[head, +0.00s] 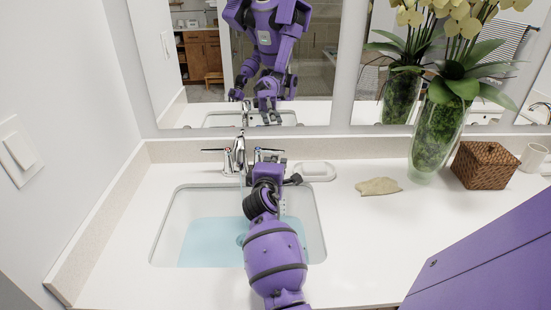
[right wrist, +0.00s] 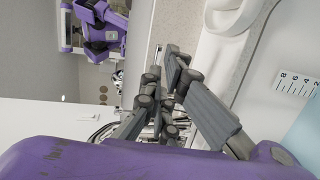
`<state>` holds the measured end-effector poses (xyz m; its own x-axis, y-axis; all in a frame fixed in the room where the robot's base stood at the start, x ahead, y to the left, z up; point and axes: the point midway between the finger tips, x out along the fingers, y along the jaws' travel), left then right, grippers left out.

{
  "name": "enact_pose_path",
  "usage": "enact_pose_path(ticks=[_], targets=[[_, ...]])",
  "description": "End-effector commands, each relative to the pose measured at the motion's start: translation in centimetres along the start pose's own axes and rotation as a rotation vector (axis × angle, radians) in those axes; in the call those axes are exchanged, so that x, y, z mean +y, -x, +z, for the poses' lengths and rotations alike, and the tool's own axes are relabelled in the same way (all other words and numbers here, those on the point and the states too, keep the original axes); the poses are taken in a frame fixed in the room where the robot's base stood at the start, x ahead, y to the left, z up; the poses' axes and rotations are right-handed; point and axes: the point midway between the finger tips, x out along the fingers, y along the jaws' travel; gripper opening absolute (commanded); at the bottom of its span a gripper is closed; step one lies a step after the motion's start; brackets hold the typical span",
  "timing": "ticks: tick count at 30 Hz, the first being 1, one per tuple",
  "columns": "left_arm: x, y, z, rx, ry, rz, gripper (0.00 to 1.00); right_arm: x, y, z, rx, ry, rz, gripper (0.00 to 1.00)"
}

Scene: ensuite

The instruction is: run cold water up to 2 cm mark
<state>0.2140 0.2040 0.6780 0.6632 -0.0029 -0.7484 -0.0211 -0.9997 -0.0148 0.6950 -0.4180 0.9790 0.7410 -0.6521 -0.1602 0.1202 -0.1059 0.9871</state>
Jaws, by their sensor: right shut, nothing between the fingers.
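The white sink (head: 170,222) holds pale blue water (head: 212,240), with a small ripple beside my arm. A thin stream seems to fall from the chrome faucet (head: 239,155). The faucet has a left handle (head: 215,151) and a right handle (head: 270,151). My right gripper (head: 272,163) is shut and empty, at the right handle; whether it touches is unclear. Its fingers (right wrist: 165,95) also show in the right wrist view. There, a scale (right wrist: 295,83) marked 8, 6, 4, 2 is on the sink wall, with water (right wrist: 306,130) near the 2 end.
A soap dish (head: 316,171) sits right of the faucet. A beige cloth (head: 378,186), a glass vase (head: 436,135), a wicker basket (head: 485,165) and a white cup (head: 533,157) stand farther right. A mirror (head: 345,60) is behind the counter.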

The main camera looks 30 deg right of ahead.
Motion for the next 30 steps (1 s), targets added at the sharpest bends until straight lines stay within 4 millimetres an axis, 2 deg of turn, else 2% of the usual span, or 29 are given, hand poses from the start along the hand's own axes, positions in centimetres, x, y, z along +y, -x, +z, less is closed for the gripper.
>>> enact_pose_path(ticks=[6, 18, 25, 30], targets=[[-0.3, 0.0, 0.1, -0.001, -0.002, -0.004, 0.00, 0.0, -1.9, 0.0, 0.000, 0.000, 0.001, 0.00], [-0.3, 0.0, 0.0, 0.001, -0.003, -0.004, 0.00, 0.0, -2.1, 0.0, 0.001, 0.001, 0.001, 0.00], [-0.2, 0.1, -0.3, 0.005, -0.004, -0.002, 0.00, 0.4, -3.5, 0.7, 0.000, 0.001, 0.003, 0.00], [0.0, 0.1, -0.2, 0.002, -0.003, 0.002, 0.00, 0.4, -3.6, 0.7, 0.001, -0.001, 0.002, 0.00]])
